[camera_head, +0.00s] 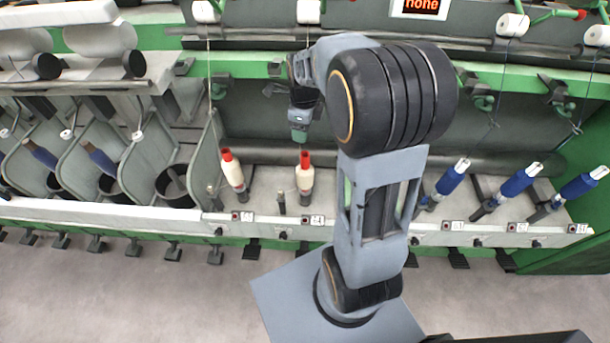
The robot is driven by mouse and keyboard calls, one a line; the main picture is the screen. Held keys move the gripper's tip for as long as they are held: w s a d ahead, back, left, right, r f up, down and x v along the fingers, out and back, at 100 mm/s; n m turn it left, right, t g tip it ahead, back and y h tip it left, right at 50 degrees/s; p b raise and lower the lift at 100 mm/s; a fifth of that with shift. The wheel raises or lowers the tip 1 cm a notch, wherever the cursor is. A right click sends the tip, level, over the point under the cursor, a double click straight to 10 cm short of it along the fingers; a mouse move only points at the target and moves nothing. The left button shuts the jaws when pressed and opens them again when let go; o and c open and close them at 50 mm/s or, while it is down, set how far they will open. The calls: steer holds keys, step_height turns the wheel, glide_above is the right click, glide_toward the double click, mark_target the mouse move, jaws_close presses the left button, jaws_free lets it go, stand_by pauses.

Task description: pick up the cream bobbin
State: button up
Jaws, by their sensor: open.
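Two cream bobbins with red tops stand on spindles along the machine's front ledge. One cream bobbin (233,172) is at the left and leans slightly. The other cream bobbin (304,174) stands nearly upright, left of my arm. My gripper (299,134) is small in this view, pointing down above the right-hand cream bobbin, with a gap in the picture between them. Its jaws are open and nothing shows between them. How far it is in depth from the bobbin is hard to tell. My arm hides part of the machine behind it.
Several blue bobbins (517,182) stand on tilted spindles at the right. An empty spindle (281,203) is between the cream bobbins. A green rail (240,68) and white rolls (308,11) are above. Floor in front is clear.

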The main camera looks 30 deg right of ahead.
mark_target(306, 154)
steer(key=f+m, duration=0.1)
steer(key=f, duration=0.2)
steer(key=w+d+f+m, duration=0.1)
steer(key=f+m, duration=0.1)
steer(key=f, duration=0.2)
steer(key=f+m+p, duration=0.1)
steer(key=f+m, duration=0.1)
steer(key=f, duration=0.2)
steer(key=shift+w+d+g, duration=0.15)
steer(key=shift+w+g, duration=0.15)
steer(key=shift+g, duration=0.1)
steer(key=shift+s+f+p, duration=0.1)
steer(key=shift+f+p, duration=0.7)
steer(key=shift+f, duration=2)
jaws_close()
